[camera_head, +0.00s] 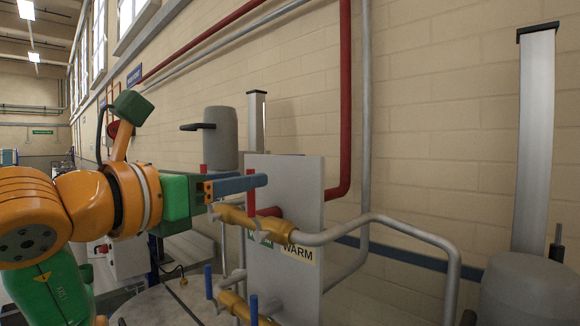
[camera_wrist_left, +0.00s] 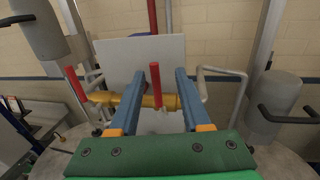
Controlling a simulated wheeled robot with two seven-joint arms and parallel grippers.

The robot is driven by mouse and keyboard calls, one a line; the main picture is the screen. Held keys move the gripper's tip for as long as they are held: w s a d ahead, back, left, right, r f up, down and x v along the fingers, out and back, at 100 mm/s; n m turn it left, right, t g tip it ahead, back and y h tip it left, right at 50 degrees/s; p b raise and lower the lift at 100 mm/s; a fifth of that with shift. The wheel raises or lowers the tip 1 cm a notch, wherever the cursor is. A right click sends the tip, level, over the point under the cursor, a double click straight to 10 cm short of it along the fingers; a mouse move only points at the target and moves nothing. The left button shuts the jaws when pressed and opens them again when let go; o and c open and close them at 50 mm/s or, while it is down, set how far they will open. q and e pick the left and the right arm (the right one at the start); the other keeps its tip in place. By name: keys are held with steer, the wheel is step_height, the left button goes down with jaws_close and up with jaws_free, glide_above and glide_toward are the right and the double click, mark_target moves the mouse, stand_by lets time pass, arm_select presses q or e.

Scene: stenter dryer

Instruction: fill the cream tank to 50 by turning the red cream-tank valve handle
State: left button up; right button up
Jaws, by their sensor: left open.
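A red valve handle (camera_head: 251,198) stands upright on the upper yellow pipe valve (camera_head: 235,216), in front of a grey panel. In the left wrist view this red handle (camera_wrist_left: 157,84) shows between the blue fingers of my left gripper (camera_wrist_left: 167,72). My left gripper (camera_head: 258,181) is open, with its fingers reaching over the pipe; I cannot tell whether they touch the handle. A second red handle (camera_wrist_left: 76,85) is left of the fingers and tilted. I cannot tell which handle belongs to the cream tank. No fill reading is legible. My right gripper is out of view.
The grey panel (camera_head: 290,183) bears a partly hidden sign reading WARM (camera_head: 298,252). Blue handles (camera_head: 208,282) are on lower pipes. A grey motor-like cylinder (camera_head: 220,138) stands behind, another (camera_head: 530,291) at right. A bent grey pipe (camera_head: 415,232) runs right of the panel.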

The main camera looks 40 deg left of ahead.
arm_select(q)
steer(key=w+a+p, duration=0.1)
steer(key=w, duration=0.5)
steer(key=shift+w+a, duration=0.15)
steer(key=shift+w, duration=0.25)
steer(key=shift+a+f, duration=0.1)
steer(key=c, duration=0.7)
jaws_close()
